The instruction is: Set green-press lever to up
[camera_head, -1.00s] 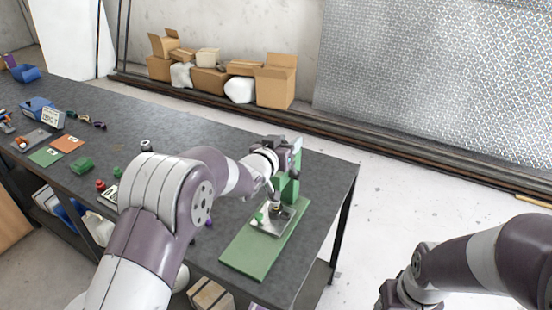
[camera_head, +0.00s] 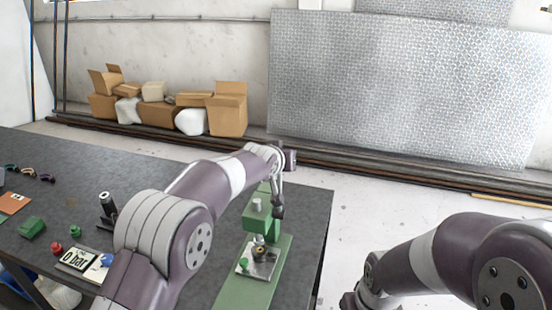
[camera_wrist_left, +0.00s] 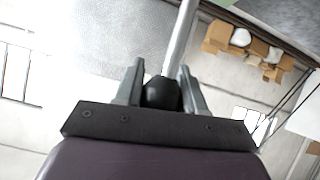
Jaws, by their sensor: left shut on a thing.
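The green press (camera_head: 262,222) stands on a green base plate (camera_head: 240,295) near the right end of the bench. Its grey lever (camera_head: 280,190) rises steeply from a dark pivot beside the column. My left gripper (camera_wrist_left: 162,85) is shut on the lever's black knob (camera_wrist_left: 163,95), with one grey finger on each side. The silver lever rod (camera_wrist_left: 180,40) runs out from the knob in the left wrist view. In the head view my left gripper (camera_head: 285,160) is above the press, its fingers hard to make out. The right arm shows at lower right, but its gripper fingers cannot be made out.
The dark bench (camera_head: 150,170) holds a small green block (camera_head: 32,227), a red knob (camera_head: 57,248), a "0 bar" sign (camera_head: 78,260) and a black cylinder (camera_head: 107,205). Cardboard boxes (camera_head: 228,110) lie by the wall. Open floor lies right of the bench.

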